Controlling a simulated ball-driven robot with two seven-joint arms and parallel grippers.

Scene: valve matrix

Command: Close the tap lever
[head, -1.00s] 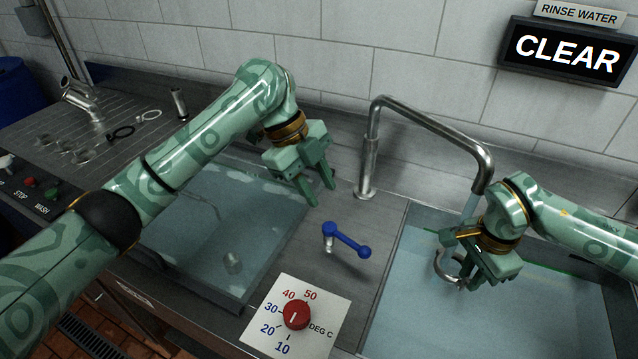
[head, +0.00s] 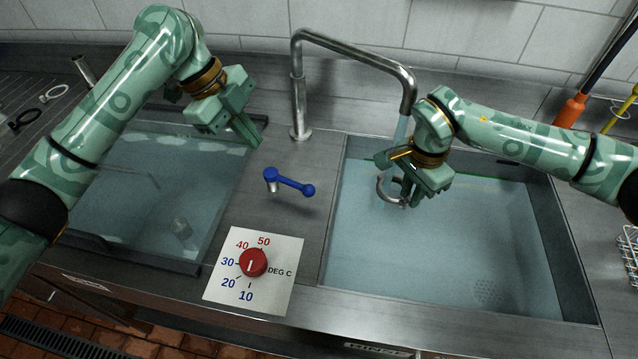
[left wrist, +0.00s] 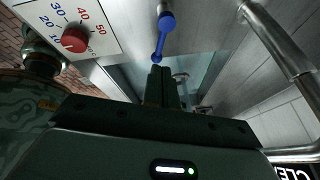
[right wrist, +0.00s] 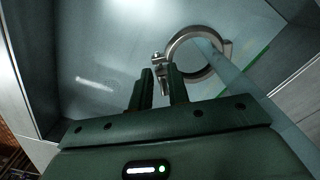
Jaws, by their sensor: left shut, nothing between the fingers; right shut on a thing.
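The blue tap lever (head: 290,183) sits on the steel deck between the two basins. Its ball-tipped arm points right and slightly toward the front. It also shows in the left wrist view (left wrist: 164,38). My left gripper (head: 258,140) is shut and empty, above and just behind the lever's pivot, apart from it in the head view. The bent metal spout (head: 350,50) reaches over the right basin, and a stream of water (head: 402,128) falls from it. My right gripper (head: 408,195) is shut on a metal ring clamp (right wrist: 172,50), held over the right basin by the stream.
A red temperature knob (head: 253,262) on a white dial plate stands in front of the lever. The left basin (head: 90,243) and right basin (head: 345,235) both hold water. Orange and yellow handled tools (head: 570,110) stand at the back right.

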